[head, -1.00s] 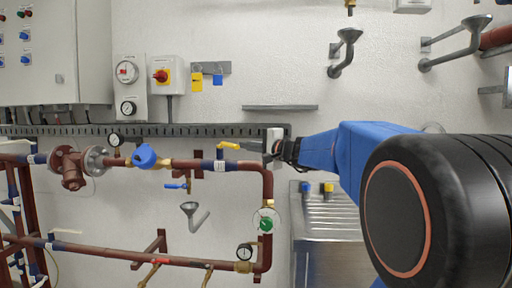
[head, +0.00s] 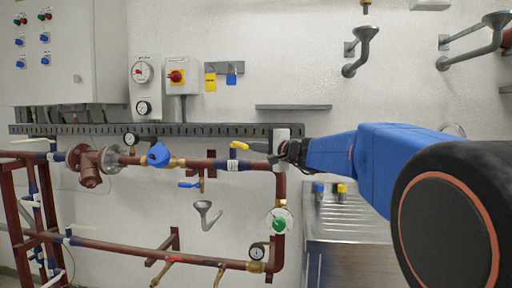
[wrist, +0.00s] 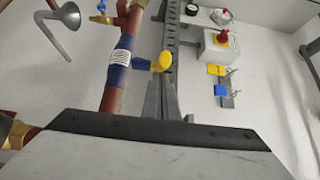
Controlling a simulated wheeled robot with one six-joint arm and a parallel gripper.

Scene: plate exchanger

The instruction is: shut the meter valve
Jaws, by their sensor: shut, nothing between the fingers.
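The valve with a yellow handle (head: 238,146) and blue body (head: 233,162) sits on the upper red-brown pipe, right of the round blue meter (head: 158,155). I take it as the meter valve. Its yellow handle end also shows in the wrist view (wrist: 162,62), sticking out from the blue body (wrist: 121,58). My gripper (head: 252,149) is shut and empty, its fingertips just right of the handle. In the wrist view my gripper's fingers (wrist: 164,88) point at the handle end. I cannot tell whether they touch it.
A small blue-handled valve (head: 190,185) and a funnel (head: 207,213) are below the pipe. A round gauge with a green centre (head: 279,221) is on the vertical pipe. A steel sink unit (head: 345,225) stands at right. A slotted rail (head: 90,129) runs along the wall.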

